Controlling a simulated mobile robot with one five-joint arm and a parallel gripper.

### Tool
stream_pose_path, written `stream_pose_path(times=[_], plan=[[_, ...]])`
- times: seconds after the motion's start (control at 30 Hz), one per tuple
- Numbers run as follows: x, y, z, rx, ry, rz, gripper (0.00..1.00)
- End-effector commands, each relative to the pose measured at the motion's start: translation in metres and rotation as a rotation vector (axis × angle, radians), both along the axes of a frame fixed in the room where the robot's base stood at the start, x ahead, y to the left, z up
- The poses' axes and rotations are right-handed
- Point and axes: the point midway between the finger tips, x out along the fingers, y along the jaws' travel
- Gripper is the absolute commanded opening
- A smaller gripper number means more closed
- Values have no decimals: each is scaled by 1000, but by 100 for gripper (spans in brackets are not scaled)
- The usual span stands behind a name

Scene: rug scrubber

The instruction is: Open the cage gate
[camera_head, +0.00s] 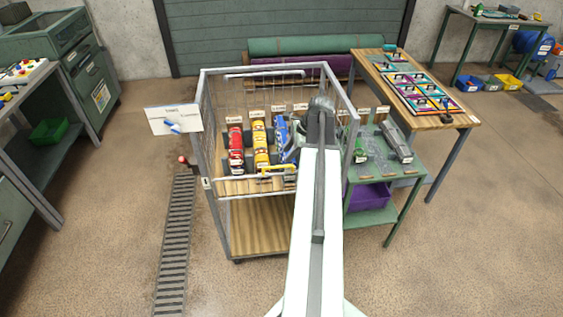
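The metal-framed wire cage (205,110) stands in the middle, in front of the shutter door. The front of the cage looks closed, with a yellow bar handle (278,169) near its middle. Behind the mesh stand a red scrubber (236,148), a yellow scrubber (260,142) and a blue scrubber (281,128). My white arm (318,220) reaches up from the bottom edge and covers the right part of the cage front. Its dark upper end is over the cage, just right of the handle. My gripper's fingertips are hidden or too small to make out, and contact with the handle cannot be told.
A green table with tools (385,160) stands close at the cage's right, with a wooden-topped bench (440,120) behind it. A white sign (174,119) sticks out at the cage's left. A floor grate (175,245) lies left of the cage. The floor in front is clear.

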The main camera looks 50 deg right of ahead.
Motion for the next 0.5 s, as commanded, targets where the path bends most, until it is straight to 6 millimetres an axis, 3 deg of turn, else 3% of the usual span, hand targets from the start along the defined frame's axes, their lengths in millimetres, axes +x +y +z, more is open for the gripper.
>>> stream_pose_path(times=[0.5], plan=[[28,13,-72,-2,1,4,34]])
